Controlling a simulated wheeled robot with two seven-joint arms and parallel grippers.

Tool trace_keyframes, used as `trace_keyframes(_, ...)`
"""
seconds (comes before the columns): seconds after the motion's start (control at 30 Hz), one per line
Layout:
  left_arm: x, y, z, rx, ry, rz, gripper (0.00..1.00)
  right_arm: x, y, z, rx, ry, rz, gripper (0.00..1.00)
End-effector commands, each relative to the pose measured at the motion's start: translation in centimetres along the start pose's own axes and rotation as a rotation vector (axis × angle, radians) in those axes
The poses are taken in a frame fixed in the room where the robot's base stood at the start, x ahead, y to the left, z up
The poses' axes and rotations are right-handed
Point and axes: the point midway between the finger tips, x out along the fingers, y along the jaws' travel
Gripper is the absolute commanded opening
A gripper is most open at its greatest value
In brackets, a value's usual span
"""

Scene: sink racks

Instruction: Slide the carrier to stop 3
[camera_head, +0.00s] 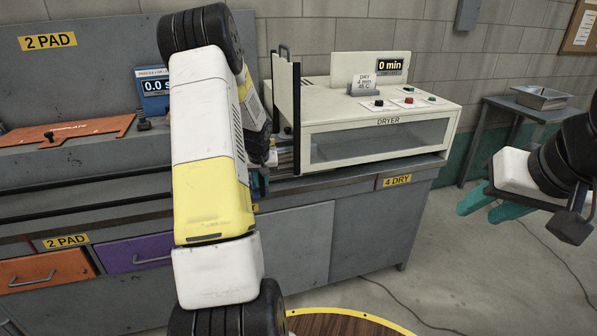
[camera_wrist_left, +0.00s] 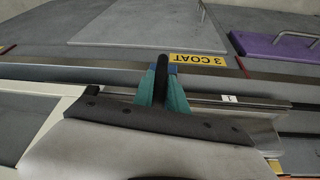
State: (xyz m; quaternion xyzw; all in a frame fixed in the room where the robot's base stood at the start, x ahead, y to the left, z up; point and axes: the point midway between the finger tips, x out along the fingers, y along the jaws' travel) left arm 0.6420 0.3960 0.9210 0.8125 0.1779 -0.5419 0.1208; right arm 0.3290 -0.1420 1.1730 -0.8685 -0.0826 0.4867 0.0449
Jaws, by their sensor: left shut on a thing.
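In the left wrist view my left gripper (camera_wrist_left: 163,92) has its teal fingers closed around an upright black handle (camera_wrist_left: 162,70). Stop 3 cannot be made out. My right gripper (camera_head: 488,205) is open and empty at the right, away from the bench.
The dryer (camera_head: 375,150) stands on the bench right of my left arm, beside a raised black-edged panel (camera_head: 286,110). An orange plate (camera_head: 80,130) lies on the left station. A grey side table (camera_head: 525,108) stands at the right. A 3 COAT label (camera_wrist_left: 198,66) marks the bench front.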

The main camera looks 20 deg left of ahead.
Motion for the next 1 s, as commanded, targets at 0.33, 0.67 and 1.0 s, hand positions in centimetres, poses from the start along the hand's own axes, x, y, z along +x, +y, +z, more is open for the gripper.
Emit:
trace_keyframes(0.33,-0.7,-10.0,2.0,-0.008,-0.006,-0.004,0.00,0.0,0.0,0.0,0.000,0.000,0.000,0.38)
trace_keyframes(0.67,-1.2,-16.8,3.3,-0.003,-0.006,-0.002,0.00,0.0,0.0,0.0,0.000,0.000,0.000,0.38)
trace_keyframes(1.0,-1.4,-19.5,3.8,0.002,-0.007,0.002,0.00,0.0,0.0,0.0,0.000,0.000,0.000,0.38)
